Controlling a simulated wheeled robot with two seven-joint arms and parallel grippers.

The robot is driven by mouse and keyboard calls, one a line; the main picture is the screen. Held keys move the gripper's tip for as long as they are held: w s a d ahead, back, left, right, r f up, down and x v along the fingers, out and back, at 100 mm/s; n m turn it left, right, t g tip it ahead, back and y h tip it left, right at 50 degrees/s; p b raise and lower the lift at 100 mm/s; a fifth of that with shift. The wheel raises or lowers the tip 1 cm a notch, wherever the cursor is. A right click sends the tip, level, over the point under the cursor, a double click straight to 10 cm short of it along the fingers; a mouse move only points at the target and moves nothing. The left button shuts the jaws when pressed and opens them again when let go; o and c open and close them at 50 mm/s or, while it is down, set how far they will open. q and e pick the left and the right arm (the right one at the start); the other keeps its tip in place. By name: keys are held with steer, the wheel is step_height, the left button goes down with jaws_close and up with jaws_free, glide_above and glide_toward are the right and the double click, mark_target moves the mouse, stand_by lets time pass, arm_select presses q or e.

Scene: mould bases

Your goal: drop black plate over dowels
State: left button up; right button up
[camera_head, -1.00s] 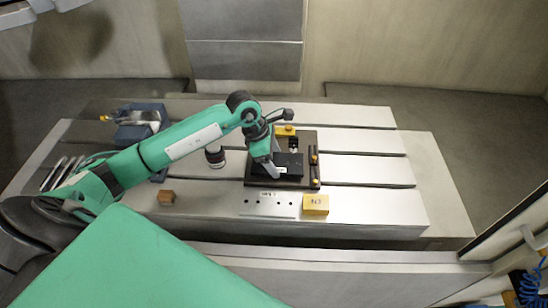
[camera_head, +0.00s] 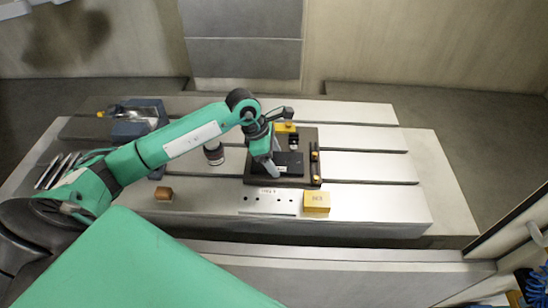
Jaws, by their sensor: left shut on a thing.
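The black plate (camera_head: 291,163) is at the dark mould base (camera_head: 284,182) in the middle of the slotted table. My left gripper (camera_head: 273,172) is shut on the plate's left part, pointing down from above. The plate looks low over the base, but I cannot tell whether it rests on it. The dowels cannot be made out; the plate and gripper cover that part. Small brass-coloured parts (camera_head: 315,171) show along the base's right side. My right gripper is not in view.
A yellow block (camera_head: 316,202) and a light plate with holes (camera_head: 266,201) lie in front of the base. A brown block (camera_head: 163,194), a dark cylinder (camera_head: 214,153) and a blue vise (camera_head: 137,119) are to the left. The table's right side is clear.

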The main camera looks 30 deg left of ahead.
arm_select(q)
steer(key=o, duration=1.4)
steer(key=shift+f, duration=0.1)
steer(key=b+v, duration=0.3)
steer(key=v, duration=1.1)
steer(key=shift+d, duration=0.1)
